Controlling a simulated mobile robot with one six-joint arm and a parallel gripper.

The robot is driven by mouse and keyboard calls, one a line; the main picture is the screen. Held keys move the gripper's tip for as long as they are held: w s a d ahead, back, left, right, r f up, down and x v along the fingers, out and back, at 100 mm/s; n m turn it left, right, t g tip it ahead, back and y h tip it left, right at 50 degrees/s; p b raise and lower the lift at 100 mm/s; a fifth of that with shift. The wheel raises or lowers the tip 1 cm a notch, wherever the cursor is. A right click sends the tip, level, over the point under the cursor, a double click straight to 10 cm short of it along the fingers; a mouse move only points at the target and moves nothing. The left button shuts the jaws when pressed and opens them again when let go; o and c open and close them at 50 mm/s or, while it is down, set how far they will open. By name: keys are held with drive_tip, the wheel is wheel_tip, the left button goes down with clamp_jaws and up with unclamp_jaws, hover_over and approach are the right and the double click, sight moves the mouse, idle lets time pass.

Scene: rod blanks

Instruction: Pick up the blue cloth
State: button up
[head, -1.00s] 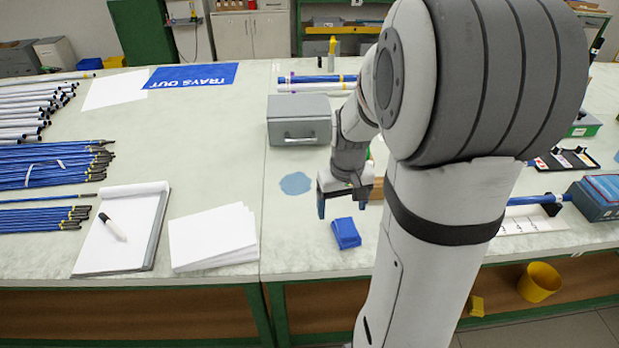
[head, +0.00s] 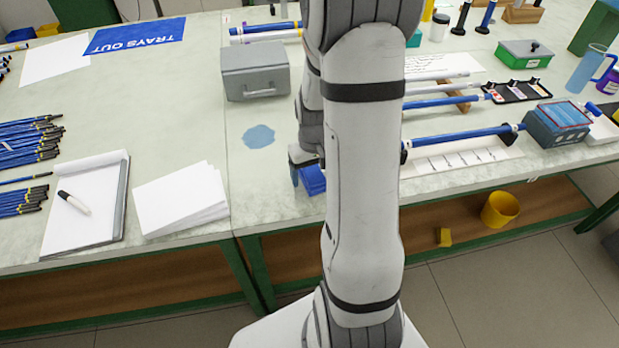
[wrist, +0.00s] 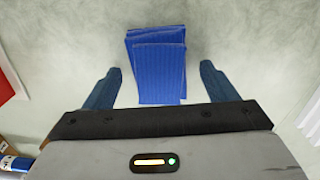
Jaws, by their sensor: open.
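The blue cloth (head: 313,180) is a small folded, ribbed pad lying on the bench near its front edge, partly hidden by my arm in the head view. In the wrist view the cloth (wrist: 157,72) lies straight ahead, centred between my fingers. My gripper (wrist: 158,85) is open, with one blue-grey finger on each side of the cloth and a visible gap at both sides. I cannot tell how far above the bench the fingertips are. In the head view my gripper (head: 304,168) is at the cloth, with one finger hidden behind my arm.
A light-blue flat patch (head: 259,136) and a grey box with a handle (head: 255,72) are behind and left. Blue rods (head: 455,137) and a blue-grey box (head: 557,124) are right.

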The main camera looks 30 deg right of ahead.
sight(313, 173)
drive_tip(key=c, duration=1.1)
wheel_tip(313, 173, up, 10)
drive_tip(key=shift+r, duration=0.1)
